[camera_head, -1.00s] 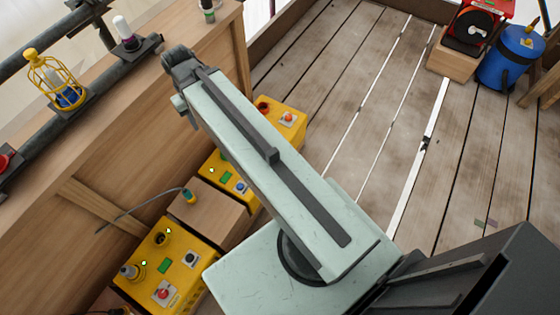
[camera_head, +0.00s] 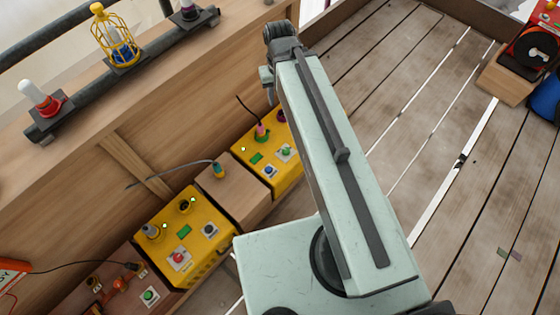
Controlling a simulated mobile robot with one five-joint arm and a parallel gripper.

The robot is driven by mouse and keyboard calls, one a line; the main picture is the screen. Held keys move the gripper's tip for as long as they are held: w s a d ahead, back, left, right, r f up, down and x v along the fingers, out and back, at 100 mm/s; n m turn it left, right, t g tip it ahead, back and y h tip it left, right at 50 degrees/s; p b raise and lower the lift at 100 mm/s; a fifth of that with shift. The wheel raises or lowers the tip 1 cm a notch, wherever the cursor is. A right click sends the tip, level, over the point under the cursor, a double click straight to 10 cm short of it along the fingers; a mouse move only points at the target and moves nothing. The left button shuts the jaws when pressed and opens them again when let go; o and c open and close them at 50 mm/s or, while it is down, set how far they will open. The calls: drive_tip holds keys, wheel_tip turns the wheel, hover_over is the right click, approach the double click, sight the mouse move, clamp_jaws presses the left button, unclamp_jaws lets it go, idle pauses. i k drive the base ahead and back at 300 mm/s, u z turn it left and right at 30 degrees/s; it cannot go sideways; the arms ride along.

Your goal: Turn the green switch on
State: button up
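Two green round buttons show, and I cannot tell which one the task means. One green button (camera_head: 149,295) is on a reddish-brown box (camera_head: 112,292) at the lower left. The other green button (camera_head: 285,152) is on the farther yellow box (camera_head: 266,178), beside a blue button (camera_head: 269,171) and close to my arm. My gripper end (camera_head: 267,82) is at the far end of my pale green arm, above and beyond the yellow boxes, apart from both buttons. Its fingers are too small and partly hidden, so I cannot tell whether they are open.
A nearer yellow box (camera_head: 217,246) carries a red button and a black one. A wooden block (camera_head: 232,190) stands between the yellow boxes. A wooden wall with a dark rail holding lamps (camera_head: 115,42) runs along the left. The plank floor (camera_head: 400,115) is mostly clear.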

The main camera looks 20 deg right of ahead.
sight(286, 152)
drive_tip(key=k, duration=0.8)
drive_tip(key=z, duration=0.15)
drive_tip(key=i, duration=0.95)
drive_tip(key=u, duration=0.05)
drive_tip(key=k, duration=1.35)
drive_tip(key=u, duration=0.2)
drive_tip(key=i, duration=0.8)
drive_tip(key=z, duration=0.2)
